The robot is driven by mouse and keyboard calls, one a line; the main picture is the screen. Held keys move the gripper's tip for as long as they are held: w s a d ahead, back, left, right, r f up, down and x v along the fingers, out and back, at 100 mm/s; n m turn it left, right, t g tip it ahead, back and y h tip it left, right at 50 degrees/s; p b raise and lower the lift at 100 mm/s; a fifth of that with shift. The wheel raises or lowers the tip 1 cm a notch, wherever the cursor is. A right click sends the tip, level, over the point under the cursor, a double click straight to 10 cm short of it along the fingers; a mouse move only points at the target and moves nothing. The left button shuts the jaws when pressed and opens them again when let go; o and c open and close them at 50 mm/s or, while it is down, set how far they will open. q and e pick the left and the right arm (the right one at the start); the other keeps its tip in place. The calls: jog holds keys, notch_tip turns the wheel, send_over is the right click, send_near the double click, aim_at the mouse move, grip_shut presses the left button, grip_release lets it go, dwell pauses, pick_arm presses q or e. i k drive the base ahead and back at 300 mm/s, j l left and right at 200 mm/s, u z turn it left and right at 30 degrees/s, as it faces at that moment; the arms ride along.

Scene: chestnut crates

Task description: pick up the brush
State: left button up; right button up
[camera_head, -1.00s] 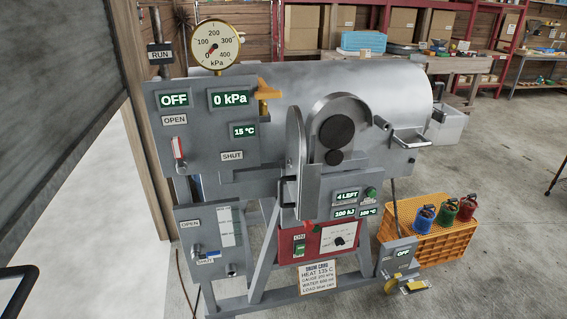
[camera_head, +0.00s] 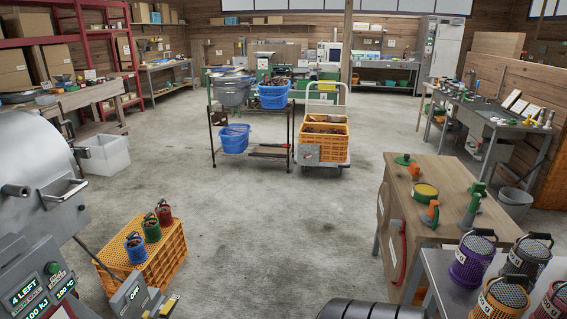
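I cannot make out a brush for certain in the head view. A long, low brown item (camera_head: 268,151) lies on the lower shelf of the dark rack (camera_head: 291,132), right of a blue basket (camera_head: 235,138). It is too small to tell what it is. Neither of my grippers is in view.
An orange crate (camera_head: 172,264) with several coloured canisters stands at left by the grey machine (camera_head: 30,175). A trolley (camera_head: 340,152) with orange crates is mid-room. A wooden cabinet (camera_head: 440,180) and purple and dark canisters are at right. The central concrete floor is clear.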

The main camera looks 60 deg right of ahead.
aim_at(413, 171)
jog(key=z, duration=3)
jog(key=u, duration=2.25)
jog(key=z, duration=2.25)
jog(key=i+j, duration=0.2)
jog(key=i, duration=0.25)
jog(key=i+j+u, duration=0.15)
jog(key=i, duration=0.25)
